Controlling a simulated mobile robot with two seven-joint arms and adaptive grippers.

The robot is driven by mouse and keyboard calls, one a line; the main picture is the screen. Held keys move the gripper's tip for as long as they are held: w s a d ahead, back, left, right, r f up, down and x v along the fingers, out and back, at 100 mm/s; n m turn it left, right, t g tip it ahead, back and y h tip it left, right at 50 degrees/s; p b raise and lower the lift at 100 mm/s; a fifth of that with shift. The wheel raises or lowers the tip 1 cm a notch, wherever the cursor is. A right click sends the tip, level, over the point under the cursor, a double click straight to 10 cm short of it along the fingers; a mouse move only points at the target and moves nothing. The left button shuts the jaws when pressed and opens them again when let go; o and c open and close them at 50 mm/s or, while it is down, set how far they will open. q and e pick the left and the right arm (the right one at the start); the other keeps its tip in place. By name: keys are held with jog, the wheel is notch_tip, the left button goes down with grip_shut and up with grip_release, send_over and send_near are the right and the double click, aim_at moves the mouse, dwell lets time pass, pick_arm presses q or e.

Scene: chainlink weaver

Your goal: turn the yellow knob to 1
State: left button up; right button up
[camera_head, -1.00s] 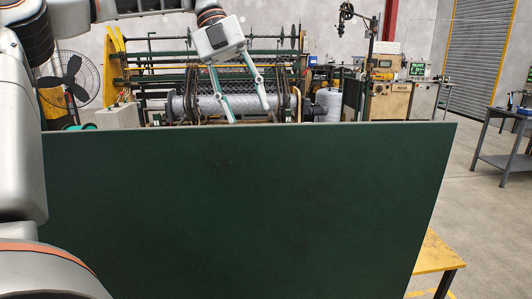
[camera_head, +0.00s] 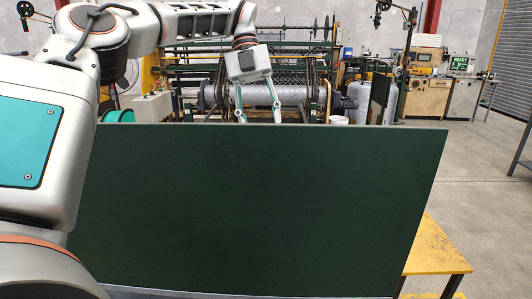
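No yellow knob can be made out in this view. My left gripper (camera_head: 258,119) reaches in from the upper left and points down at the far top edge of a big dark green panel (camera_head: 260,210). Its two teal fingers are spread apart with nothing seen between them. The fingertips end at the panel's top edge, and I cannot tell whether they touch it or pass behind it. My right gripper is not in view.
A weaving machine with a mesh roll (camera_head: 290,95) stands behind the panel. Control cabinets (camera_head: 428,97) stand at the back right. A yellow-topped table (camera_head: 435,247) is at the lower right. The concrete floor (camera_head: 475,180) on the right is clear.

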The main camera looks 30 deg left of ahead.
pick_arm(q)
jog(key=shift+x, duration=3.45)
jog(key=c, duration=1.1)
